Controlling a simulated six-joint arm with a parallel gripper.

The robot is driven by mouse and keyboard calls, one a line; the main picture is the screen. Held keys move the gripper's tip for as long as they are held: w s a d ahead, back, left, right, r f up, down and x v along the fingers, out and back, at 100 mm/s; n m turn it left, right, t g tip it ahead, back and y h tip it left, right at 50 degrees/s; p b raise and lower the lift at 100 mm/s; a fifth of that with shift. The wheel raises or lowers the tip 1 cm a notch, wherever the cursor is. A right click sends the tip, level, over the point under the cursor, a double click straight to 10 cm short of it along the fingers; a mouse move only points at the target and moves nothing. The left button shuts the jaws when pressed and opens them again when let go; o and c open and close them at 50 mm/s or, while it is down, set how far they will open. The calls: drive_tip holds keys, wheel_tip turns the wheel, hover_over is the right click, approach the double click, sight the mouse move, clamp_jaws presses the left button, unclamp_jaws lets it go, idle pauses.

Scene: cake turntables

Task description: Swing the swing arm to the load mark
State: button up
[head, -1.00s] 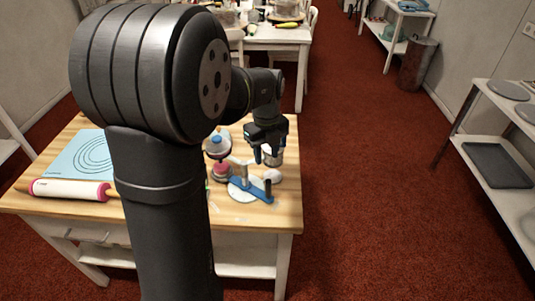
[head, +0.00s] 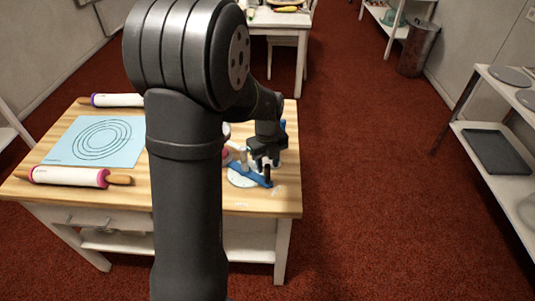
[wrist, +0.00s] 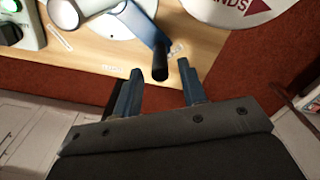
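The blue swing arm (head: 252,174) lies over a round white base at the table's right front, partly hidden by my arm. In the wrist view the swing arm (wrist: 143,22) reaches from the white base (wrist: 108,18) toward my gripper and ends in an upright black handle (wrist: 160,62). My gripper (wrist: 160,68) is open, with a blue finger on each side of the handle's end. Gaps show between handle and fingers. Small labels (wrist: 112,68) lie on the wood near the base; I cannot read which is the load mark.
A white round sign with red (wrist: 240,8) stands beside the swing arm. A device with a green knob (wrist: 14,34) is at the wrist view's left. A blue mat (head: 95,140) and rolling pins (head: 75,177) lie on the left of the table. The table's front edge is close.

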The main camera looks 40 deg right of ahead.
drive_tip(key=c, duration=0.8)
